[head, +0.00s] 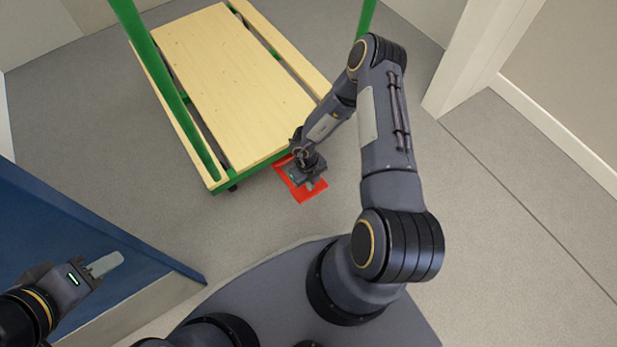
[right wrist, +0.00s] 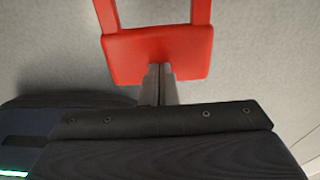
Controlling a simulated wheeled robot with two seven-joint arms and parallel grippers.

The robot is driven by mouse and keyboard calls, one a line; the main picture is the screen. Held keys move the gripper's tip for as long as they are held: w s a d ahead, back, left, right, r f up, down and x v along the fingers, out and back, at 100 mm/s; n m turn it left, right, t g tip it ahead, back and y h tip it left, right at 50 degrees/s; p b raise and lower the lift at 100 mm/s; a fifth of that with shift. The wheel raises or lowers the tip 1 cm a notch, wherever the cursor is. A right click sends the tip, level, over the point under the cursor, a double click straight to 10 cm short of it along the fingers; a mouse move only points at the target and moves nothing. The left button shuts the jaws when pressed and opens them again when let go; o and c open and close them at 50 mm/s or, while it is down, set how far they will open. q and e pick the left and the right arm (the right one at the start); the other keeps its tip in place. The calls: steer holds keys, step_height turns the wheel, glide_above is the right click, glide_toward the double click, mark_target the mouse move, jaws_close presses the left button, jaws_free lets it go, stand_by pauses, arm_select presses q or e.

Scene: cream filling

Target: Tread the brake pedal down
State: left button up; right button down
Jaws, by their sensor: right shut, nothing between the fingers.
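The red brake pedal (head: 308,191) sticks out low at the near edge of the green-framed cart (head: 235,70). In the right wrist view the pedal (right wrist: 160,48) is a flat red plate with two red arms running up from it. My right gripper (head: 306,182) is over the pedal and hides part of it. Its shut, empty fingertips (right wrist: 158,70) overlap the plate's near edge. I cannot tell whether they touch it. My left gripper (head: 104,264) is at the lower left, far from the pedal; its finger opening is unclear.
The cart has a pale wooden deck and green uprights (head: 165,75). A blue-topped surface (head: 70,235) stands at the left under my left gripper. Grey floor (head: 480,220) is open at the right, with a white pillar (head: 470,60) and wall behind.

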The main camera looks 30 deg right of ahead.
mark_target(312, 193)
steer(key=f, duration=0.1)
steer(key=s+f, duration=0.1)
steer(key=f, duration=0.1)
arm_select(q)
steer(key=shift+f+b, duration=0.6)
arm_select(e)
steer(key=shift+f, duration=1.25)
steer(key=shift+d+f, duration=0.1)
